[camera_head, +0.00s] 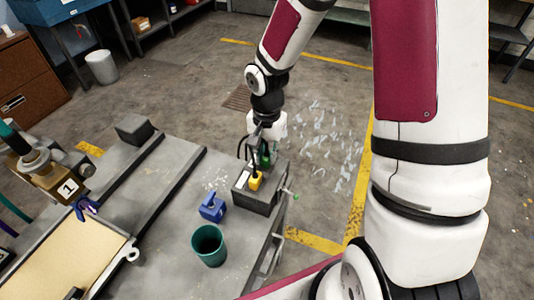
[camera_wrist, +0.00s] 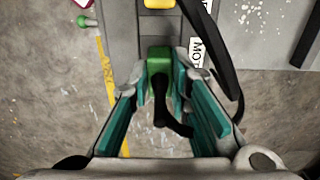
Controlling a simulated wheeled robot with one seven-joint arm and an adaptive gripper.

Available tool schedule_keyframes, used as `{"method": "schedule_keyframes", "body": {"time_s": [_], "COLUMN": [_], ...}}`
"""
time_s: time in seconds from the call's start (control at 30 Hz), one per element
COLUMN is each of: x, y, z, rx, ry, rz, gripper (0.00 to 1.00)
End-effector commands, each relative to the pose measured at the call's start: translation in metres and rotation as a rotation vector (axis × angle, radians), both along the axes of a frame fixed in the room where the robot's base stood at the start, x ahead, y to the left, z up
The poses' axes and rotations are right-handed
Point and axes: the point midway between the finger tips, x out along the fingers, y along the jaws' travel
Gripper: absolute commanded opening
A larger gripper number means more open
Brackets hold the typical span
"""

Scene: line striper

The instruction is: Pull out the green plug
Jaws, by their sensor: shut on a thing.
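The green plug (camera_wrist: 158,62) sits between the teal finger pads of my gripper (camera_wrist: 164,80) in the wrist view, with a black cable at its near end. The pads touch or nearly touch its sides, and my gripper is shut on it. In the head view the green plug (camera_head: 265,158) is a small green patch under my gripper (camera_head: 264,140), at the far end of the grey socket box (camera_head: 255,200). I cannot tell whether it is still seated in the box. A yellow plug (camera_head: 256,180) with a black cable stands in the same box, nearer the camera.
A blue block-like object (camera_head: 212,207) and a teal cup (camera_head: 209,245) stand on the grey table (camera_head: 165,205) left of the box. A black cable (camera_wrist: 222,60) loops close to the right finger. Open floor lies beyond the table.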

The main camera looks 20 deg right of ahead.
Motion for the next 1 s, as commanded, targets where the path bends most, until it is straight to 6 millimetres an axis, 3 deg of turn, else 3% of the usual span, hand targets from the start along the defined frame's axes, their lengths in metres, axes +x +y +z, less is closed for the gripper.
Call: {"method": "schedule_keyframes", "body": {"time_s": [0.67,1.0], "x": [0.000,0.000], "y": [0.000,0.000], "z": [0.012,0.027], "rx": [0.000,-0.001], "ry": [-0.001,-0.002], "rz": [0.000,-0.001], "gripper": [0.00,0.00]}}
